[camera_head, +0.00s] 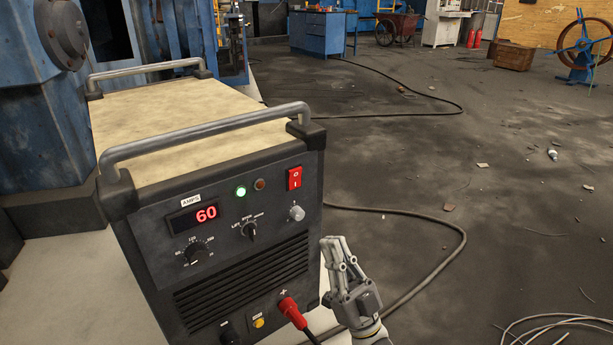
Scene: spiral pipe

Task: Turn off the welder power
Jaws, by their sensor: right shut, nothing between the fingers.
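The welder (230,262) is a black box with a beige top and two grey handles. It stands on the left half of the head view. Its red power switch (294,178) is at the upper right of the front panel, marked O and I. My left gripper is not in view.
A red plug (291,309) with a cable sits low on the panel. Knobs sit at mid-panel. A black cable (440,226) lies on the floor at right, and loose wires (560,322) lie at lower right. A blue machine (45,110) stands behind left. The floor at right is mostly free.

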